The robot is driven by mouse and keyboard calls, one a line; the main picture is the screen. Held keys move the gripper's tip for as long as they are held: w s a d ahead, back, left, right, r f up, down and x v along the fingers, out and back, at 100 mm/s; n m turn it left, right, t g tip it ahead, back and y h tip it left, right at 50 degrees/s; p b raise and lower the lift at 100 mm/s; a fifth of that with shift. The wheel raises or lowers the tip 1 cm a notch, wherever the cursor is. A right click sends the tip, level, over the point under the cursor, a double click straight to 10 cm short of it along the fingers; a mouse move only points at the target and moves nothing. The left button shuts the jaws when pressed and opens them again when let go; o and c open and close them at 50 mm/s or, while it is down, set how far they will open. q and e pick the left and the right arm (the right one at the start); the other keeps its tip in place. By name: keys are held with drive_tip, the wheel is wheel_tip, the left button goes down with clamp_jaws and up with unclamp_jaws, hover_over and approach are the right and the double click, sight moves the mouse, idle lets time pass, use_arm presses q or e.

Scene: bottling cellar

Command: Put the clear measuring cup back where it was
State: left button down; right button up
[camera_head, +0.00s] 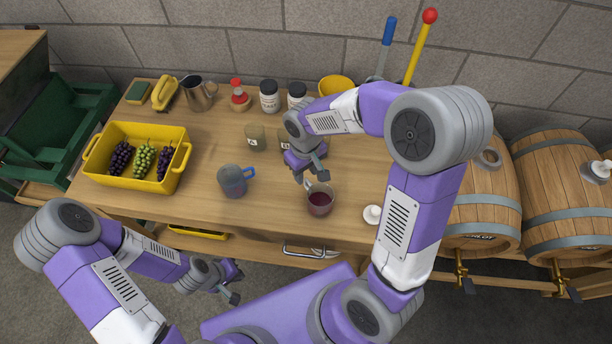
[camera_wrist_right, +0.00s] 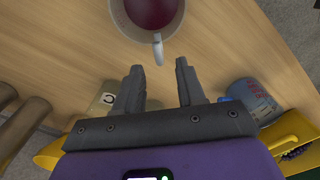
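A clear measuring cup (camera_head: 320,203) with dark red liquid stands upright on the wooden table near its front edge. In the right wrist view the cup (camera_wrist_right: 146,25) is at the top, its pale handle pointing toward my gripper. A second measuring cup (camera_head: 232,182) has a blue handle and stands further left; it also shows in the right wrist view (camera_wrist_right: 256,98). My right gripper (camera_head: 309,175) is open and empty, just behind the cup; its fingers are apart in the right wrist view (camera_wrist_right: 160,76), short of the handle. My left gripper (camera_head: 238,283) looks open and empty, in front of the table.
A yellow crate (camera_head: 135,182) with grapes is at left. Tan labelled cylinders (camera_head: 255,137), white jars (camera_head: 269,96), a red-topped bottle (camera_head: 239,96), a metal jug (camera_head: 197,92) and a yellow bowl (camera_head: 336,84) stand behind. A white round piece (camera_head: 372,214) lies right. Barrels (camera_head: 480,210) stand beyond.

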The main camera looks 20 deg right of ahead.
wheel_tip(320, 180, up, 7)
drive_tip(key=p, duration=0.1)
drive_tip(key=shift+f, duration=0.15)
idle(0.5)
